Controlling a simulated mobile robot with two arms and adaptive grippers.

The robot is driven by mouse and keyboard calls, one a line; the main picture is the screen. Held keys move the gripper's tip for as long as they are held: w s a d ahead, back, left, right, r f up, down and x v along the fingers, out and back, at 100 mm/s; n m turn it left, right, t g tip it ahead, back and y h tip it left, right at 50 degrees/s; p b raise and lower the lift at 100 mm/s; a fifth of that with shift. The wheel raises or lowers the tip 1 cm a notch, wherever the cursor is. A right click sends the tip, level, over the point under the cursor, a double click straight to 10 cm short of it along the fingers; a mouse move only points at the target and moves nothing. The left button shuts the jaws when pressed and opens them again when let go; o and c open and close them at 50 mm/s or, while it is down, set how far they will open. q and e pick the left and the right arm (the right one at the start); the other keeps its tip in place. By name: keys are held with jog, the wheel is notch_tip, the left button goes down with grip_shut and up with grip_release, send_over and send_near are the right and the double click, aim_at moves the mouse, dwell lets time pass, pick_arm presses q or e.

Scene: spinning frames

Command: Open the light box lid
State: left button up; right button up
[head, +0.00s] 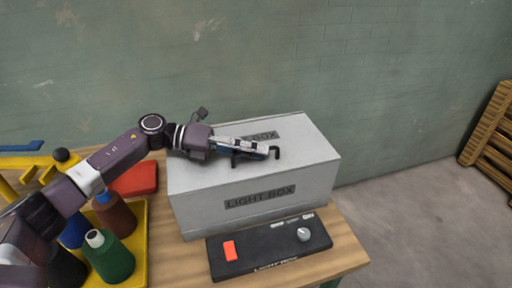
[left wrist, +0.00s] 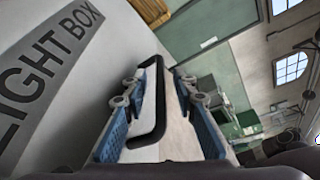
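The light box (head: 240,204) is a grey box on the wooden table, with "LIGHT BOX" on its front and top. Its lid (head: 306,146) is down. A black handle (head: 275,153) stands on the lid. My left gripper (head: 262,151) lies low over the lid at the handle. In the left wrist view, my left gripper (left wrist: 160,88) has its two blue fingers apart, with the black handle (left wrist: 152,118) between them. I cannot tell whether either finger touches it. My right gripper is not in view.
A black control panel (head: 268,248) with a red switch and a knob sits in front of the box. Left are a yellow tray (head: 139,246) with several bottles and a red block (head: 137,179). A green wall stands behind; a wooden rack (head: 490,140) is far right.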

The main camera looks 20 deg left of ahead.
pick_arm(q)
jog(key=shift+d, duration=0.1)
grip_shut()
dwell(0.5)
